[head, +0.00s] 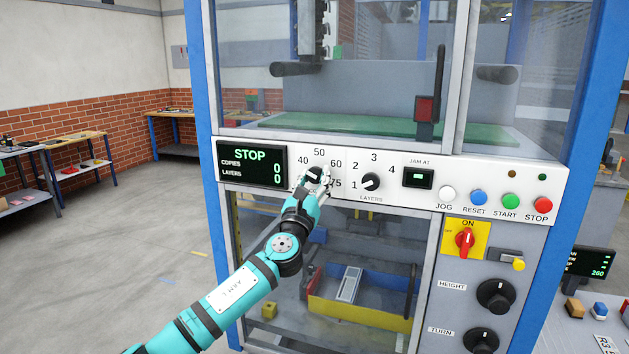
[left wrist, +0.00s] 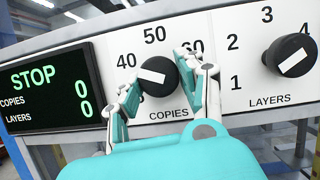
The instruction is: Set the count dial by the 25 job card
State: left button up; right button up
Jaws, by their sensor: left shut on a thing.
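The black copies count dial (left wrist: 160,70) sits on the white panel between the green display and the layers dial. Its white mark lies slanted, with the outer end toward the left, below the 40. The numbers 40, 50 and part of 60 show; 75 shows in the head view, and the lower-left number is covered by a finger. My left gripper (head: 316,178) is shut on this dial, one finger on each side, as the left wrist view (left wrist: 158,82) shows. The display (head: 252,165) reads STOP, copies 0, layers 0. I see no readable 25 job card. My right gripper is out of view.
The layers dial (head: 371,182) is close on the right, its mark toward 1. Further right are the JOG, RESET, START and STOP buttons (head: 541,204) and a red ON switch (head: 465,240). Blue machine posts frame the panel. Open floor lies to the left.

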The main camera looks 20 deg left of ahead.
pick_arm(q)
jog(key=n+y, duration=0.2)
jog(key=n, duration=0.1)
jog(key=shift+d+n, duration=0.15)
jog(key=shift+n, duration=0.15)
jog(key=n+g+y, duration=0.1)
jog(key=n+y, duration=0.1)
jog(key=n, duration=0.3)
jog(key=shift+b, duration=0.35)
jog(key=n+g+y, duration=0.1)
jog(key=n, duration=0.1)
jog(key=n+y, duration=0.1)
jog(key=n, duration=0.1)
jog(key=shift+d+r+n+g, duration=0.1)
jog(key=shift+n+g, duration=0.3)
jog(key=shift+n, duration=0.6)
jog(key=o, duration=1.2)
